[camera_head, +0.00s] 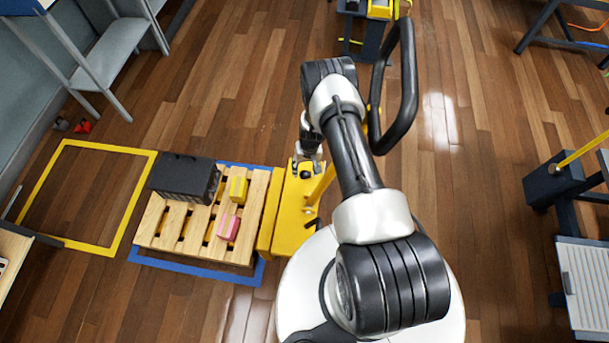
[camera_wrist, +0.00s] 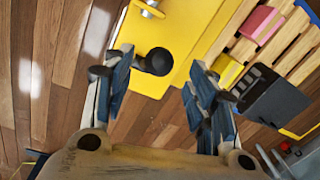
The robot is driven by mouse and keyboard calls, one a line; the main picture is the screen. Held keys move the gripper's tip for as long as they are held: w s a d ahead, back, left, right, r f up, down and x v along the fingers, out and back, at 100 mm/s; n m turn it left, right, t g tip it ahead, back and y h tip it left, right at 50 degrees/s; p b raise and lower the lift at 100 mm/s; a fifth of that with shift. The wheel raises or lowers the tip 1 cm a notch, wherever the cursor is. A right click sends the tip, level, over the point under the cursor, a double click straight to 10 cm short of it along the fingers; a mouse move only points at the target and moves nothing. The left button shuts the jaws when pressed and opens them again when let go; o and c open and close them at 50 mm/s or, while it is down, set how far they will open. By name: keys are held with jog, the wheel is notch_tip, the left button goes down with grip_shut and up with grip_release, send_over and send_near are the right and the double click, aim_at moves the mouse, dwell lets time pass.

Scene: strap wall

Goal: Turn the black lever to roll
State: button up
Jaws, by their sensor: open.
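The black lever shows as a round black knob (camera_wrist: 157,62) on a yellow housing (camera_wrist: 185,25) in the wrist view. In the head view a small dark part, probably the same knob (camera_head: 306,173), sits on top of the yellow housing (camera_head: 290,215). My gripper (camera_head: 309,150) is over the far end of the housing. In the wrist view my gripper (camera_wrist: 160,72) is open, one finger on each side of the knob. Neither finger clearly touches it. The lever's shaft and any position marks cannot be made out.
A wooden pallet (camera_head: 155,222) adjoins the housing on the left, carrying a black crate (camera_head: 184,178), a yellow box (camera_head: 238,189) and a pink box (camera_head: 228,228). A yellow bar (camera_head: 321,185) rises close beside my gripper.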

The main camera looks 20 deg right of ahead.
aim_at(305, 172)
jog(key=shift+a+f+b, duration=0.15)
jog(key=shift+f+b, duration=0.4)
jog(key=shift+f, duration=1.4)
jog(key=shift+c, duration=0.3)
grip_shut()
jog(key=shift+w, duration=0.1)
